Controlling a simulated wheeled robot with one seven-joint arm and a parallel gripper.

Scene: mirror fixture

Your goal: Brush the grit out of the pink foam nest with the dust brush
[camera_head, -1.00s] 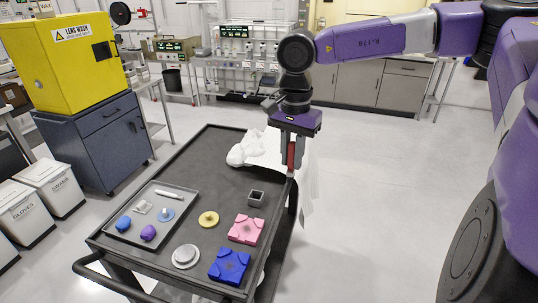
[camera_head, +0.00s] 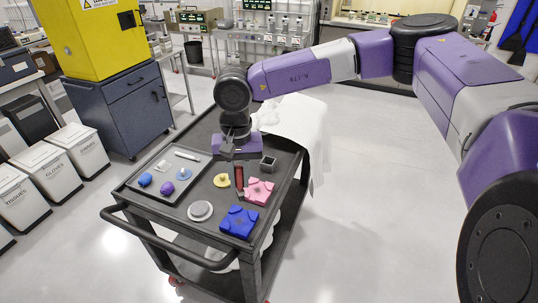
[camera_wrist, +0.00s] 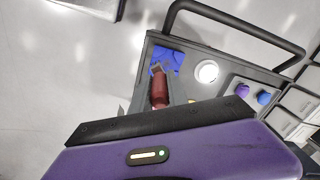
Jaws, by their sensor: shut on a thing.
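My gripper (camera_head: 239,167) is shut on the red handle of the dust brush (camera_head: 239,181), which points down, close to the left edge of the pink foam nest (camera_head: 260,192). Whether the brush touches the foam cannot be told. Small dark marks, likely the grit, show in the middle of the pink nest. In the wrist view the red brush (camera_wrist: 160,90) sticks out beyond my gripper body, with its tip in front of the blue foam block (camera_wrist: 172,55). The pink nest is not clearly seen there.
The dark cart (camera_head: 181,215) also bears a blue foam block (camera_head: 239,222), a round pale dish (camera_head: 200,211), a yellow disc (camera_head: 222,181), a small grey square cup (camera_head: 268,163) and a grey tray (camera_head: 146,190) with small items. White cloth (camera_head: 300,125) drapes over the far right edge.

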